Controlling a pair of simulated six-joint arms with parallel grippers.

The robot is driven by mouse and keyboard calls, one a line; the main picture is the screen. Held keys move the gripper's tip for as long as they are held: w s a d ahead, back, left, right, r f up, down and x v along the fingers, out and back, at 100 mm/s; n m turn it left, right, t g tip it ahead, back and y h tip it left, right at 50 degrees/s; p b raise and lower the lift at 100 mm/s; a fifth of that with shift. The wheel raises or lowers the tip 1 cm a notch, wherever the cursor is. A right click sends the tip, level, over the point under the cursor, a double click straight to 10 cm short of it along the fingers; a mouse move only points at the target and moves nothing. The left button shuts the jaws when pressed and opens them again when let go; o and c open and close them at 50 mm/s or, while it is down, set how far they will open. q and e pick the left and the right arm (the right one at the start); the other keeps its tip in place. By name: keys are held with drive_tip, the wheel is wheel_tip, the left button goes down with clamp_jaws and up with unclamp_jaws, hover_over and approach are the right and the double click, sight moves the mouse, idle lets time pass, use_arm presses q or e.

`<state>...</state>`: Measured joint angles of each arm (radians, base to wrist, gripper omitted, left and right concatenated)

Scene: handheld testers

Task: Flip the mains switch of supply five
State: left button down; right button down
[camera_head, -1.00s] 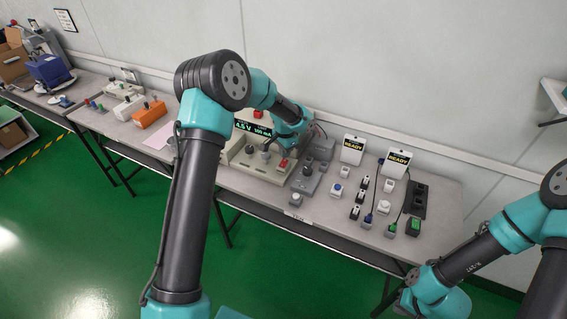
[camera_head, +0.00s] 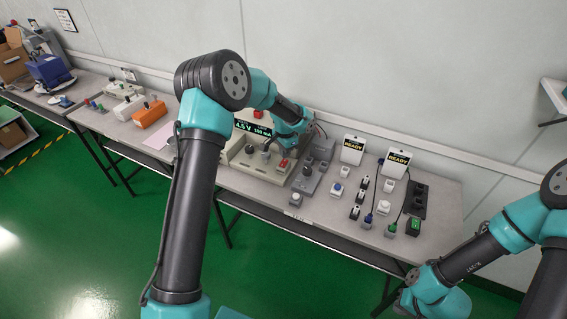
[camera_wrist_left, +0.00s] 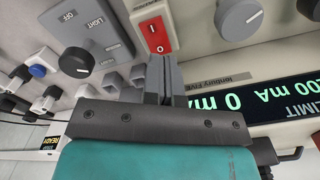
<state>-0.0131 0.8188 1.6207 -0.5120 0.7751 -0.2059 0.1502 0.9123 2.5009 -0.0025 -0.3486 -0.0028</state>
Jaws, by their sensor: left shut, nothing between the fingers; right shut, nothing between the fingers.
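I cannot tell which side of the rocker is pressed. My left gripper (camera_wrist_left: 165,60) is shut and empty, its tips close to the O end of the switch; contact is unclear. My right gripper is out of view.
A grey panel with a LIGHT knob (camera_wrist_left: 76,62) stands beside the supply. Grey knobs (camera_wrist_left: 240,18) are near the switch. Several small switches and two READY displays (camera_head: 397,160) are on the bench at right. An orange unit (camera_head: 150,114) stands at left.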

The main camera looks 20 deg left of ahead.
sight(285, 160)
use_arm(q)
drive_tip(key=shift+f, duration=1.3)
idle(1.4)
drive_tip(key=shift+r, duration=3.5)
